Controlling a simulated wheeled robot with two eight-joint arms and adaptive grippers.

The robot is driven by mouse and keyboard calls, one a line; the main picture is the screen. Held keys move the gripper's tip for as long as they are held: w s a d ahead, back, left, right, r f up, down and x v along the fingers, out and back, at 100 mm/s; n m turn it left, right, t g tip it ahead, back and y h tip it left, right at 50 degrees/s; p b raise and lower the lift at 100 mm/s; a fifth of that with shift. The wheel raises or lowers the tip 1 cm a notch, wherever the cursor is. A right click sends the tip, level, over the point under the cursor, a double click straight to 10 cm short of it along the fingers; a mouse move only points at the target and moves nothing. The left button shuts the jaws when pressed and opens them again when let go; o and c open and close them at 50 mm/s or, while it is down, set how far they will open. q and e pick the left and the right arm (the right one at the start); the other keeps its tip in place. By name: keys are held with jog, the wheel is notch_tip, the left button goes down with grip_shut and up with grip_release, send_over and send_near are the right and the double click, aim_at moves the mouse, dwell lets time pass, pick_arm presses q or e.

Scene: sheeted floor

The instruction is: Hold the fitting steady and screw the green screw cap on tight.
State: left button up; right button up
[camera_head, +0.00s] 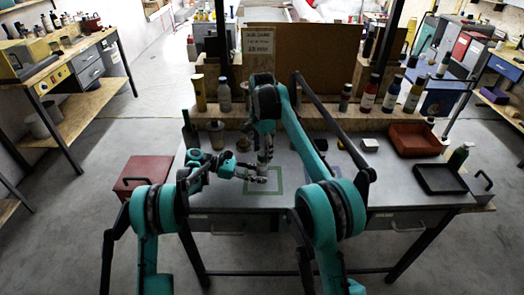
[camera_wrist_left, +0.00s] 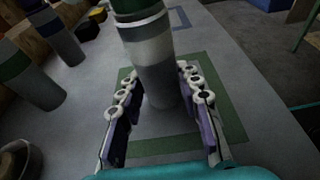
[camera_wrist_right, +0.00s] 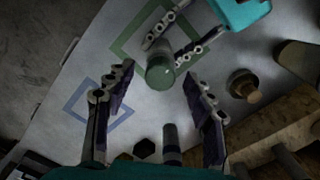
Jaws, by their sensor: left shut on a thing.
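The fitting (camera_wrist_left: 155,60) is a grey cylinder with a pale band, standing upright inside the green square outline on the table. My left gripper (camera_wrist_left: 160,100) is shut around its lower part; it also shows in the head view (camera_head: 258,178). The green screw cap (camera_wrist_right: 160,75) is at the fitting's top, seen from above in the right wrist view; its green side (camera_wrist_left: 135,6) is cut off in the left wrist view. I cannot tell how tightly it sits. My right gripper (camera_wrist_right: 160,85) is open above the cap, fingers wide on either side and apart from it.
A blue square outline (camera_wrist_right: 98,105) is beside the green one. A brass-coloured knobbed piece (camera_wrist_right: 243,85) stands near the wooden shelf. Banded cylinders (camera_wrist_left: 58,35) stand at the left. A red bin (camera_head: 415,139) and black tray (camera_head: 440,180) are on the table's right. The table's front is mostly clear.

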jog(key=shift+r, duration=3.75)
pick_arm(q)
jog(key=o, duration=1.2)
jog(key=shift+o, duration=0.2)
